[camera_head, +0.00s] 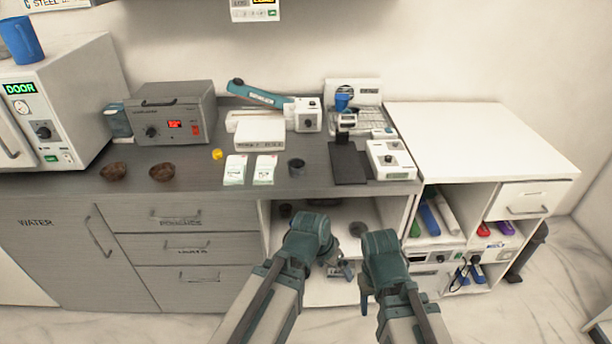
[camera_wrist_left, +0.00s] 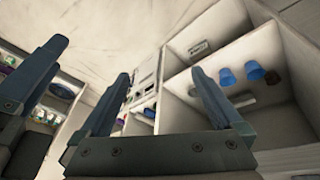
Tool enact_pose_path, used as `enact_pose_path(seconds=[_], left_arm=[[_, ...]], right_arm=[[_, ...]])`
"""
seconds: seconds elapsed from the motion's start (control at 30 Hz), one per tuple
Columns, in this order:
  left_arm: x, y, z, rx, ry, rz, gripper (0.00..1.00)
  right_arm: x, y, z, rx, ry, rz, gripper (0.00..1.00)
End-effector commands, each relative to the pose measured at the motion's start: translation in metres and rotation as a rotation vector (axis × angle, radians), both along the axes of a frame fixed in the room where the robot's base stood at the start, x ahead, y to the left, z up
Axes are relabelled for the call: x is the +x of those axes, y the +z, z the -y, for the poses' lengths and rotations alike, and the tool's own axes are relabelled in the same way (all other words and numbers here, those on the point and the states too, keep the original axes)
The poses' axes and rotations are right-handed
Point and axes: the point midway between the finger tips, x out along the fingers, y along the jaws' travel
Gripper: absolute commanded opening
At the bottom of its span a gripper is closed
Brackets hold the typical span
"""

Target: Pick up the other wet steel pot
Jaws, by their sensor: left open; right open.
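A small dark grey pot (camera_head: 296,167) stands upright on the counter, right of two white cards. Whether it is steel or wet I cannot tell. A dark round item (camera_head: 285,210) and a grey round item (camera_head: 357,229) sit in the open bay below the counter; either could be a pot. My left gripper (camera_head: 338,269) is low in front of this bay, partly hidden by its arm. In the left wrist view its jaws (camera_wrist_left: 162,85) are open and empty. My right gripper (camera_head: 365,292) is beside it, mostly hidden under its arm. Neither gripper visibly touches a pot.
A white shelf unit (camera_head: 480,140) stands right. The left wrist view shows blue cups (camera_wrist_left: 227,77) in a compartment.

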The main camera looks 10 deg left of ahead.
Motion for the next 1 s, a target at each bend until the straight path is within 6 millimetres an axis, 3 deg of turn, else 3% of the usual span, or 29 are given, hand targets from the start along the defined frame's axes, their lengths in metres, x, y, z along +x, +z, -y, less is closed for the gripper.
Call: enact_pose_path(seconds=[0.17,0.37,0.47,0.6,0.7,0.8,1.0], left_arm=[[0.038,0.017,-0.014,-0.103,0.011,0.164,1.0],[0.086,0.049,-0.048,-0.192,0.064,0.411,1.0],[0.111,0.073,-0.081,-0.213,0.12,0.567,1.0],[0.137,0.11,-0.141,-0.2,0.232,0.787,1.0],[0.144,0.127,-0.173,-0.176,0.295,0.886,1.0],[0.147,0.136,-0.19,-0.159,0.328,0.934,1.0],[0.149,0.138,-0.194,-0.154,0.336,0.947,1.0]], right_arm=[[0.0,-0.001,0.0,0.0,0.0,0.0,0.5],[0.0,-0.002,0.0,0.0,0.0,0.0,0.5],[0.0,-0.003,0.0,0.0,0.0,0.0,0.5],[0.0,-0.004,0.0,0.0,0.0,0.0,0.5],[0.0,-0.005,0.0,0.0,0.0,0.0,0.5],[0.0,-0.005,0.0,0.0,0.0,0.0,0.5],[0.0,-0.005,0.0,0.0,0.0,0.0,0.5]])
